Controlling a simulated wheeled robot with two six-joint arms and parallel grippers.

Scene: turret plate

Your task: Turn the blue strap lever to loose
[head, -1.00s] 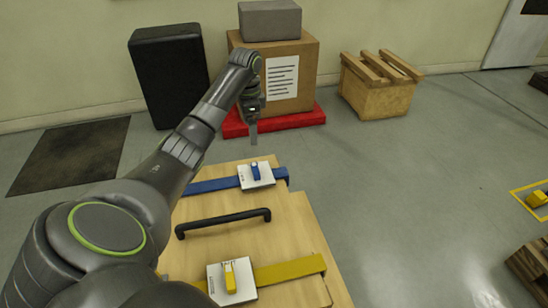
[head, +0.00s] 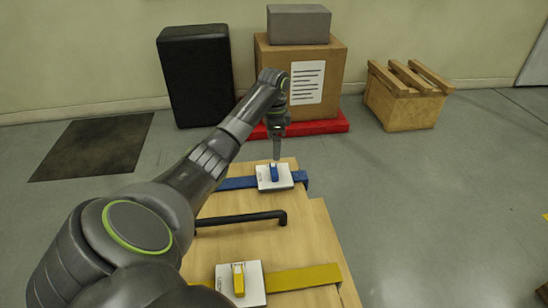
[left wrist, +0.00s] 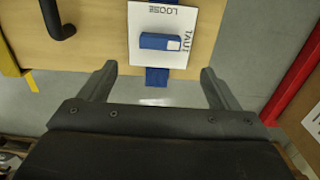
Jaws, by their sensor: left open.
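The blue strap lever (head: 273,172) stands on a white plate (head: 286,181) over the blue strap (head: 238,183), at the far end of the wooden crate top. In the left wrist view the lever (left wrist: 155,41) lies crosswise on the plate (left wrist: 145,58), its white-marked end toward the word TAUT. LOOSE is printed along the plate's upper edge. My left gripper (head: 277,156) hangs just above and behind the lever. In the left wrist view its open fingers (left wrist: 158,68) are spread wide, with the plate's near edge between their tips and nothing held. My right gripper is not in view.
A black handle (head: 240,218) crosses the crate top (head: 300,240). A yellow lever (head: 238,280) on its own plate and a yellow strap (head: 305,278) lie nearer. Behind stand a cardboard box (head: 275,85) on a red base (head: 325,123) and a black case (head: 195,75).

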